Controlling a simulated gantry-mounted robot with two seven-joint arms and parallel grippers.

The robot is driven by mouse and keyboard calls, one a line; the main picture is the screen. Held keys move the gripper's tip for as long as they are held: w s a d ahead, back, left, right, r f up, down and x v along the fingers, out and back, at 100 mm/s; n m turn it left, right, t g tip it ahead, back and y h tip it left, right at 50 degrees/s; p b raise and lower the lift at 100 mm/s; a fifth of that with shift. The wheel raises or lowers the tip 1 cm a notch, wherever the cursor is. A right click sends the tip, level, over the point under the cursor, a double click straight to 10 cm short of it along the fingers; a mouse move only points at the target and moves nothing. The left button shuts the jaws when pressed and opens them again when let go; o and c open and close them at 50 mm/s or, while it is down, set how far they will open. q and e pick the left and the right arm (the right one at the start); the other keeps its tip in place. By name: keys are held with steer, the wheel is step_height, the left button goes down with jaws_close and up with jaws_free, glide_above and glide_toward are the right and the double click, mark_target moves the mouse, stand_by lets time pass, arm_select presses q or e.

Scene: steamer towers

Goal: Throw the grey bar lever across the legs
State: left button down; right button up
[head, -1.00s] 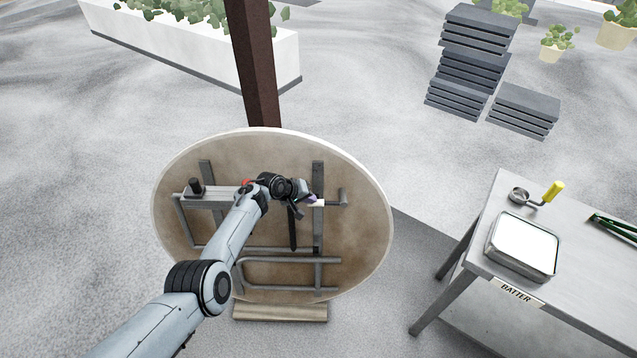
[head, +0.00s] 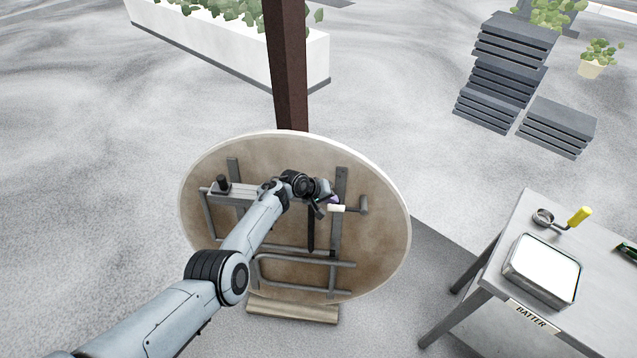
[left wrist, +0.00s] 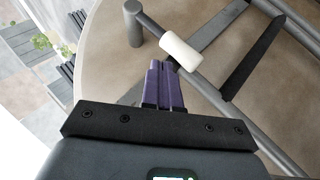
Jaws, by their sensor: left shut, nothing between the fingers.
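A round tabletop (head: 390,225) stands tilted on edge, its brown underside and folded grey leg frame facing me. A grey bar (head: 349,209) with a white grip (head: 336,208) lies near the right upright leg (head: 340,240); it looks like the lever. The white grip shows in the left wrist view (left wrist: 180,52), close to the fingertips. My left gripper (head: 324,204) is shut and empty beside the grip; its purple fingers point at it in the wrist view (left wrist: 158,66). I cannot tell whether they touch. My right gripper is out of view.
A dark bar (head: 311,230) hangs below the gripper. A brown post (head: 288,80) stands behind the tabletop. A metal table (head: 490,270) at right holds a white-filled tray (head: 543,268) and a yellow-handled ladle (head: 580,217). Dark slatted stacks (head: 505,75) stand at the back right.

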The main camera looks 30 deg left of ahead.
arm_select(q)
steer(key=p+v, duration=0.6)
steer(key=v, duration=0.5)
steer(key=shift+w+d+r, duration=0.3)
steer(key=shift+r, duration=0.05)
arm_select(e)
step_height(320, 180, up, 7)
arm_select(q)
steer(key=shift+f, duration=0.1)
